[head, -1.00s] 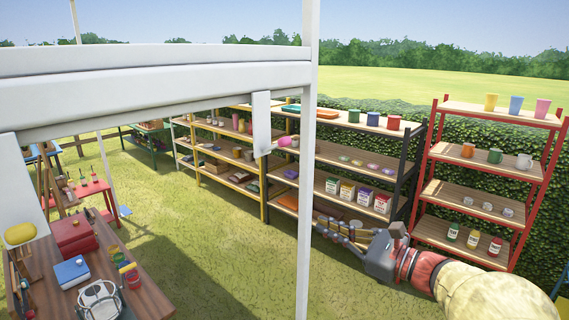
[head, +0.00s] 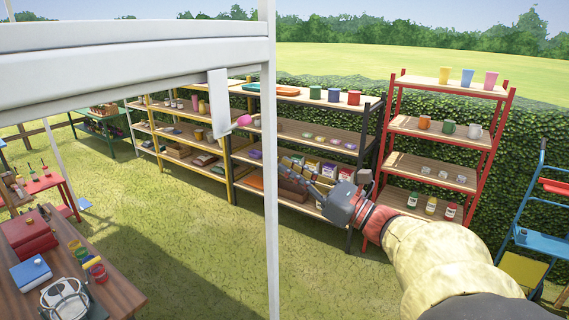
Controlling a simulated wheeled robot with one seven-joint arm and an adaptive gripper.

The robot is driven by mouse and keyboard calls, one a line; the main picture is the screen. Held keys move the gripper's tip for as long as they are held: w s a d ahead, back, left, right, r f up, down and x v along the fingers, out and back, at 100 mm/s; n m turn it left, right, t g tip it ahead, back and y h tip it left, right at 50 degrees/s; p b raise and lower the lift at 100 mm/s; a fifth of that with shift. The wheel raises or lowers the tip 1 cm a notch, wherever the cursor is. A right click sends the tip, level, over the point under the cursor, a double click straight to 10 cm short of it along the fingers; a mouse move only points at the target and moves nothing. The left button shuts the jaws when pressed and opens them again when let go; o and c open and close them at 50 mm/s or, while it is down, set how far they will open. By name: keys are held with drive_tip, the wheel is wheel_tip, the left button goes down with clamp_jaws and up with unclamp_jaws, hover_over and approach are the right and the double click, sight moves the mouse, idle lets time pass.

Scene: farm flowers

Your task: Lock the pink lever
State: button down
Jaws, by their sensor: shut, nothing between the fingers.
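A small pink lever (head: 244,120) sticks out to the right from a white hanging bracket (head: 219,105) on a white canopy frame in the head view. It points right and slightly up, and its joint with the bracket is too small to make out. My gripper (head: 292,170) is shut and empty. In the picture it is right of and below the lever, apart from it, with its fingers pointing left and up. A shelf with boxes is seen behind the fingers.
A white post (head: 269,200) stands between the lever and my gripper in the picture. A black shelf (head: 362,165) and a red shelf (head: 487,150) stand behind. A blue cart (head: 530,225) is at right, and a wooden table (head: 110,290) at lower left. Grass between is open.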

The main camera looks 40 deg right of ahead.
drive_tip(key=p, duration=0.2)
approach(236, 125)
wheel_tip(236, 125, down, 4)
drive_tip(key=w, duration=0.3)
drive_tip(key=r, duration=0.1)
drive_tip(key=w+r, duration=0.1)
drive_tip(key=r, duration=0.1)
drive_tip(key=shift+w+a+r+p, duration=0.3)
drive_tip(key=shift+w+a+p, duration=0.05)
drive_tip(key=shift+a+p, duration=0.05)
drive_tip(key=shift+r, duration=0.1)
drive_tip(key=shift+s+r+g+p, duration=0.1)
drive_tip(key=shift+r+g+p, duration=0.3)
drive_tip(key=shift+p, duration=0.2)
